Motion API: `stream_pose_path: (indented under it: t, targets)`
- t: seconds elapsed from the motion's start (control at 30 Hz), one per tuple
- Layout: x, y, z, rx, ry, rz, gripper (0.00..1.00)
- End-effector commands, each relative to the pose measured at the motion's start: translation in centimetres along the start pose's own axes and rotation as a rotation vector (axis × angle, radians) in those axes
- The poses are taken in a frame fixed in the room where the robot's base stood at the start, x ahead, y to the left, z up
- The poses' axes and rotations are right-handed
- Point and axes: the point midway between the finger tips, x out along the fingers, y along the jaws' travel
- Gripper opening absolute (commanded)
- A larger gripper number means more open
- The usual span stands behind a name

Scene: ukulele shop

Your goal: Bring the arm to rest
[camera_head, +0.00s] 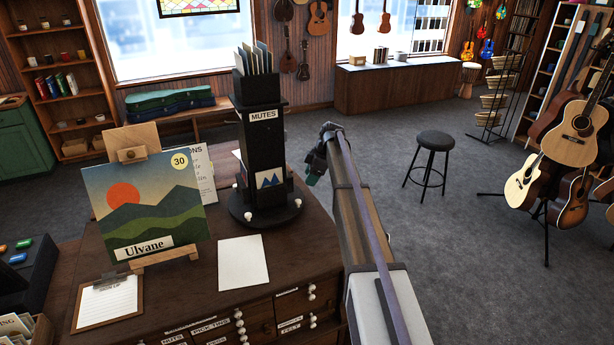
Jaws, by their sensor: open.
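My arm stretches from the bottom of the view up and away, past the right side of the dark wooden counter (175,290). My gripper (312,174) is at its far end, just right of the black display stand (262,150) labelled MUTES. It is small and partly hidden by my wrist. The jaws are open, and I see nothing held in them. I cannot tell how wide the gap to the stand is.
The counter bears an "Ulvane" picture (146,205) on an easel, a blank white sheet (243,262) and a clipboard (108,302). A black stool (436,140) and guitars on a stand (578,135) are to the right. The grey floor (470,260) between is clear.

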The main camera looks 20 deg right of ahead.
Motion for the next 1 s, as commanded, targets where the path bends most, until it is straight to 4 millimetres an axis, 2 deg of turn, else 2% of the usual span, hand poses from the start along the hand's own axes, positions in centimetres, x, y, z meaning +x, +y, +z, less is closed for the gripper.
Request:
stream_pose_path:
  t: [0.37,0.47,0.5,0.57,0.6,0.67,0.7,0.77,0.8,0.9,1.0]
  targets:
    - [0.2,0.0,0.1,0.025,0.0,0.0,0.53]
    - [0.2,-0.1,0.2,0.181,-0.011,0.0,0.53]
    - [0.2,-1.1,0.6,0.29,-0.028,0.003,0.53]
    - [0.3,-4.8,1.4,0.495,-0.068,0.015,0.53]
    - [1.4,-8.6,1.8,0.647,-0.103,0.029,0.53]
    - [3.6,-14.2,2.1,0.845,-0.155,0.058,0.53]
    - [5.1,-17.8,2.2,0.955,-0.186,0.081,0.53]
    - [7.4,-23.2,2.4,1.095,-0.228,0.121,0.53]
    - [9.0,-27.0,2.6,1.174,-0.253,0.15,0.53]
    - [12.8,-35.6,3.4,1.296,-0.303,0.219,0.53]
    - [15.9,-41.8,4.1,1.285,-0.334,0.253,0.53]
